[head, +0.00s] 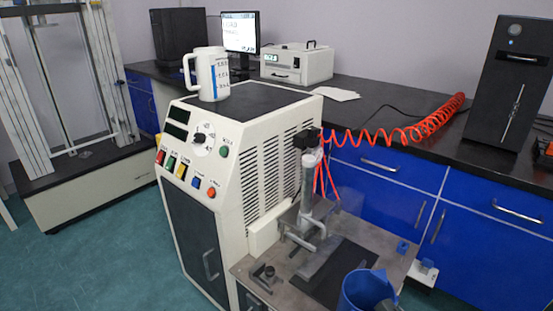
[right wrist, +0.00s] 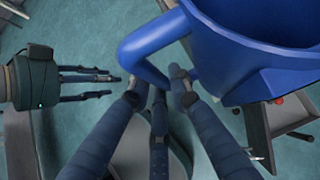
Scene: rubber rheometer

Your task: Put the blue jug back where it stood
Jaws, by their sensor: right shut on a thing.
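The blue jug (head: 362,291) is at the bottom edge of the head view, in front of the machine's low metal table, partly cut off. In the right wrist view the jug (right wrist: 255,60) fills the upper right, its handle pointing left. My right gripper (right wrist: 158,88) is shut on the lower part of that handle. Floor shows below the jug there, so it appears held up. My left gripper (right wrist: 112,86) is at the left of the right wrist view, fingers apart and empty, away from the jug.
The low metal table (head: 262,296) carries a clamp post (head: 308,195) and a dark mat (head: 338,268). A white measuring jug (head: 207,75) stands on the rheometer (head: 178,220). A red coiled hose (head: 410,131) crosses by the black-topped bench (head: 390,98).

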